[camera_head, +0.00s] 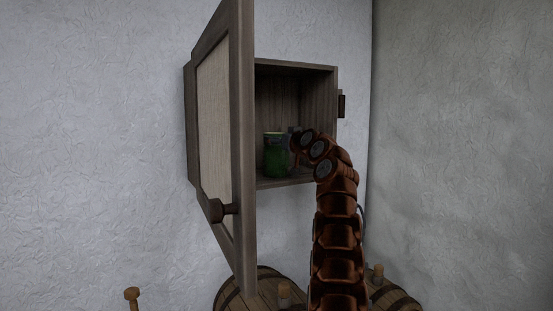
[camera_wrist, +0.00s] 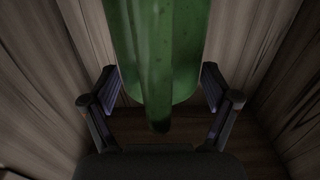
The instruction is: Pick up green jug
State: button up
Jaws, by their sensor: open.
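The green jug (camera_head: 275,158) stands on the floor of an open wall cabinet (camera_head: 321,67), near its left side. In the wrist view the jug (camera_wrist: 185,60) fills the upper middle, close to the camera, with a narrow green part, likely its handle, facing me. My gripper (camera_wrist: 160,88) is open, with one finger on each side of the jug's lower part in that view. Gaps show beside the fingers, and I cannot tell whether either touches the jug. In the head view my arm reaches into the cabinet from the right and partly hides the gripper.
The cabinet door (camera_head: 247,150) stands open on the left, with a dark knob (camera_head: 217,210). Wooden cabinet walls are close around the gripper. Barrels (camera_head: 262,290) stand below the cabinet. A plain wall is on the right.

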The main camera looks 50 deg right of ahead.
grip_shut()
dwell(0.5)
dwell(0.4)
